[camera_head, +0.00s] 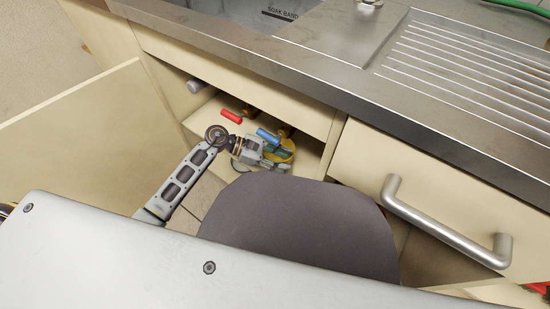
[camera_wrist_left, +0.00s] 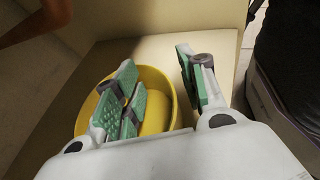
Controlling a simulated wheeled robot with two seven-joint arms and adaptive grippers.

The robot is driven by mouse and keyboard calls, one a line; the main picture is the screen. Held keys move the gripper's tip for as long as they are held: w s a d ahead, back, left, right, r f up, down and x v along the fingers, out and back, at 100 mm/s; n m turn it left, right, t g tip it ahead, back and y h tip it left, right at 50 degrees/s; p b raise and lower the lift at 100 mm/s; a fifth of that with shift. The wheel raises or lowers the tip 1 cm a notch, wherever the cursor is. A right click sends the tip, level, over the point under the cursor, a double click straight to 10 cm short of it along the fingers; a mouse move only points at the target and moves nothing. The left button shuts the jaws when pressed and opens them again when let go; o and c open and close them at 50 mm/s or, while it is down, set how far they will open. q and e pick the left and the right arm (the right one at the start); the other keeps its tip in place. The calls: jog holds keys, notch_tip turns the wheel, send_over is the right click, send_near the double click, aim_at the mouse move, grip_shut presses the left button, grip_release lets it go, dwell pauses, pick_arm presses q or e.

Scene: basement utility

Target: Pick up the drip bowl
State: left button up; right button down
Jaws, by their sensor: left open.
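The yellow drip bowl (camera_head: 290,146) sits low inside the open cabinet in the head view, partly hidden by my left gripper (camera_head: 274,153). In the left wrist view the bowl (camera_wrist_left: 154,79) stands on a pale surface. My left gripper also shows in the left wrist view (camera_wrist_left: 160,68), open. Its left finger parts are over the bowl's opening and its right finger is outside the right rim. The bowl's near side is hidden by the gripper body. I cannot tell whether a finger touches the bowl. My right gripper is not in view.
An open cabinet door (camera_head: 85,150) stands at the left. A red handle (camera_head: 231,116) and a blue handle (camera_head: 268,136) are close to my left gripper. The steel counter (camera_head: 330,75) overhangs the opening. A closed front with a bar handle (camera_head: 445,225) is at the right.

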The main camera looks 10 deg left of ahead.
pick_arm(q)
jog(key=shift+d, duration=0.15)
jog(key=shift+c, duration=0.2)
grip_shut()
jog(key=shift+s+f, duration=0.1)
jog(key=shift+s, duration=0.05)
